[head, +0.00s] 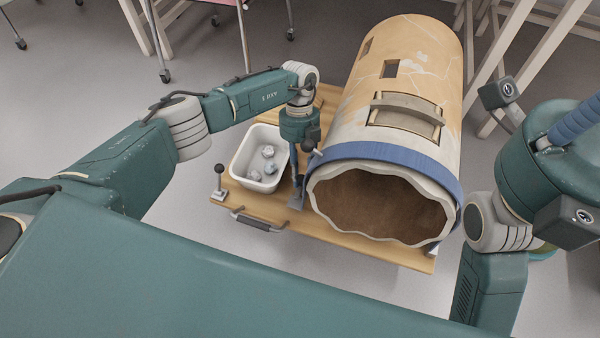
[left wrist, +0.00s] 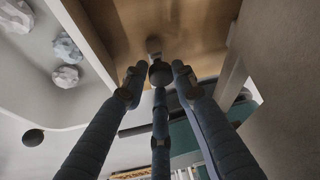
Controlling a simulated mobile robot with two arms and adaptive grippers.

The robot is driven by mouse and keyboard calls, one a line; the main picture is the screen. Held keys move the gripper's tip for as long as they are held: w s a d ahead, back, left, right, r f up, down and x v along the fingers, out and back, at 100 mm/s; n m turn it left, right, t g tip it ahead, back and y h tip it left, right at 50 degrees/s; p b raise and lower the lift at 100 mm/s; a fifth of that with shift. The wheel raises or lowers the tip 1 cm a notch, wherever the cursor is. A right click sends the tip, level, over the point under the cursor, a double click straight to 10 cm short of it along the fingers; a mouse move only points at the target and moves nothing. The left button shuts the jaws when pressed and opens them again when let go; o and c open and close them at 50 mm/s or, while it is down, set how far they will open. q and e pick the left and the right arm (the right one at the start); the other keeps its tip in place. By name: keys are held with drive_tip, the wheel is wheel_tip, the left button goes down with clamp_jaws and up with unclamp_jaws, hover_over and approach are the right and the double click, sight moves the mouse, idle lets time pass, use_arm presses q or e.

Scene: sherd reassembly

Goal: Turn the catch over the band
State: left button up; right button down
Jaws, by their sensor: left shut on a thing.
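A large tan jar (head: 425,50) lies on its side with its open, wavy rim facing me. A blue band (head: 385,152) runs around it just behind the rim. My left gripper (head: 297,188) reaches down between the white tub and the jar, at the band's left side. In the left wrist view its fingers (left wrist: 155,85) close around the dark ball knob of a catch (left wrist: 161,72). The catch's grey foot (head: 297,203) shows on the board in the head view; its knob is hidden there by the fingers.
A second knobbed catch (head: 219,182) stands at the board's left corner. A white tub (head: 240,172) with several pale sherds (head: 268,152) stands on the wooden board (head: 270,218). The board's front handle (head: 258,220) sticks out towards me.

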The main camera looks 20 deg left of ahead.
use_arm(q)
drive_tip(key=shift+s+d+r, duration=0.1)
drive_tip(key=shift+s+d, duration=0.15)
drive_tip(key=shift+d, duration=0.2)
drive_tip(key=o, duration=1.1)
drive_tip(key=shift+a, duration=0.1)
drive_tip(key=shift+a, duration=0.1)
drive_tip(key=v, duration=1.2)
